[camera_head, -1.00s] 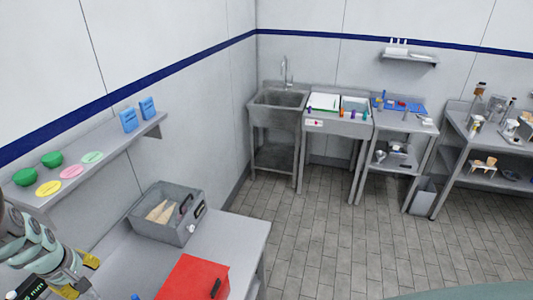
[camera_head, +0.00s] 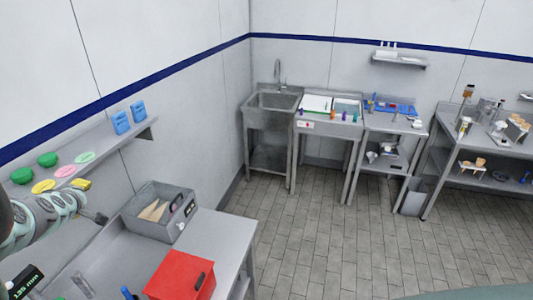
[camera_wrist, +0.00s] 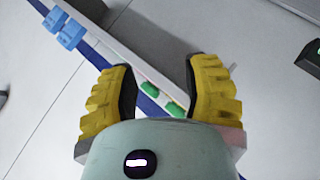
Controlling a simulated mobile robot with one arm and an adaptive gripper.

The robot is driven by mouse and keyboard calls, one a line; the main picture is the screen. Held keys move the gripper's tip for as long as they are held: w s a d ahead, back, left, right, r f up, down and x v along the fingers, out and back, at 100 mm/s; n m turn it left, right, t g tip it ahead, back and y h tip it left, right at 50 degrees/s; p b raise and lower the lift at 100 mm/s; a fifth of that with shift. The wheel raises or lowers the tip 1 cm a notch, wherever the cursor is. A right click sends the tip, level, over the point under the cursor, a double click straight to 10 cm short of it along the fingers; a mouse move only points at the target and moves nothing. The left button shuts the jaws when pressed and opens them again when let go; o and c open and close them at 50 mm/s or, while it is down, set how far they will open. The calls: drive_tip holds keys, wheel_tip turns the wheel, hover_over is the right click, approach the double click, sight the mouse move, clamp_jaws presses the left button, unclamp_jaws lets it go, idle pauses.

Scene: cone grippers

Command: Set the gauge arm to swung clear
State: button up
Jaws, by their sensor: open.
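A black readout with green digits reading "135 mm" (camera_head: 26,282) is at the lower left of the head view, beside the steel bench. A black box with a green light (camera_wrist: 309,56) is at the right edge of the wrist view. I cannot clearly make out the gauge arm; a small dark part (camera_head: 100,218) shows near the wall below my gripper. My gripper (camera_wrist: 160,68) has two ribbed yellow fingers spread apart with nothing between them.
The wall shelf (camera_head: 106,152) holds green, yellow and pink pieces and blue boxes (camera_head: 121,122), close to my gripper. On the bench are a grey bin (camera_head: 150,228) with cone-shaped pieces and a red box (camera_head: 181,275). The tiled floor (camera_head: 310,220) is clear.

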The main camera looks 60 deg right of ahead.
drive_tip(key=shift+w+a+r+n+t, duration=0.2)
drive_tip(key=shift+w+r+t, duration=0.25)
drive_tip(key=shift+r, duration=0.15)
drive_tip(key=shift+w+a+r+n+t, duration=0.1)
drive_tip(key=shift+w+r+n+t, duration=0.1)
drive_tip(key=shift+w+r+t, duration=0.35)
drive_tip(key=shift+s, duration=0.1)
